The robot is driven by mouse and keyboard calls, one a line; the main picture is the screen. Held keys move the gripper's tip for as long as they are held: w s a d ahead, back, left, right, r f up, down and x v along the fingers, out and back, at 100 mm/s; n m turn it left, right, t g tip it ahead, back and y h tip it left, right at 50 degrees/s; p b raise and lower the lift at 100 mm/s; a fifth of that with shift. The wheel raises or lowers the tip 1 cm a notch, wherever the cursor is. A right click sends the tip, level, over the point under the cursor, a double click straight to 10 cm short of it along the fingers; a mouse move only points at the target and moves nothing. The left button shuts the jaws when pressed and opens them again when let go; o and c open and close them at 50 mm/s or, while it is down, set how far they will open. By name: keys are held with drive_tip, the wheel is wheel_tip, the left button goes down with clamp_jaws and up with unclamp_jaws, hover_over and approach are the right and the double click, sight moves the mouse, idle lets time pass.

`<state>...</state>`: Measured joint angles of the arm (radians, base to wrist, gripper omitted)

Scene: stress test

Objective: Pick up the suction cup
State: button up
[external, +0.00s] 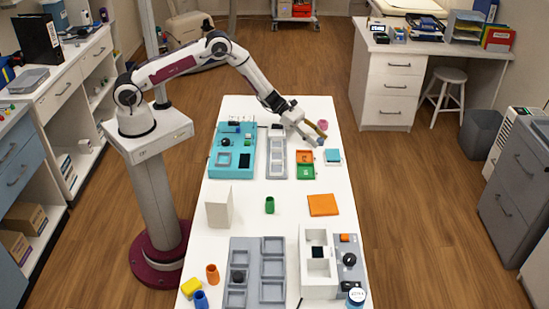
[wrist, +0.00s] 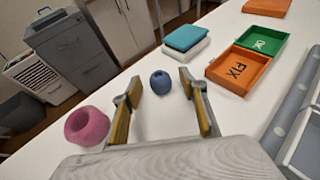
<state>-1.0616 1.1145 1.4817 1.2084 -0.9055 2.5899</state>
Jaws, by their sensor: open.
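I cannot tell for sure which thing is the suction cup. A small blue rounded piece (wrist: 160,83) with a hole in its top stands on the white table, seen between my fingertips in the wrist view. A pink ring-shaped piece (wrist: 87,126) with a hollow top sits to the left, outside the left finger; it also shows in the external view (external: 323,124). My gripper (external: 318,136) is open with nothing held, low over the far right part of the table. Its yellow-padded fingers show in the wrist view (wrist: 160,91).
An orange FIX tray (wrist: 238,70) and a green OK tray (wrist: 262,42) lie right of the fingers. A teal-topped white block (wrist: 187,38) stands beyond the blue piece. A long grey tray (external: 277,160) lies nearby. The table's edge is close to the pink piece.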

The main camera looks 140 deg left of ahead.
idle(0.3)
drive_tip(key=c, duration=0.9)
drive_tip(key=shift+r, duration=0.15)
wheel_tip(320, 180, up, 10)
idle(0.4)
drive_tip(key=shift+f, duration=0.2)
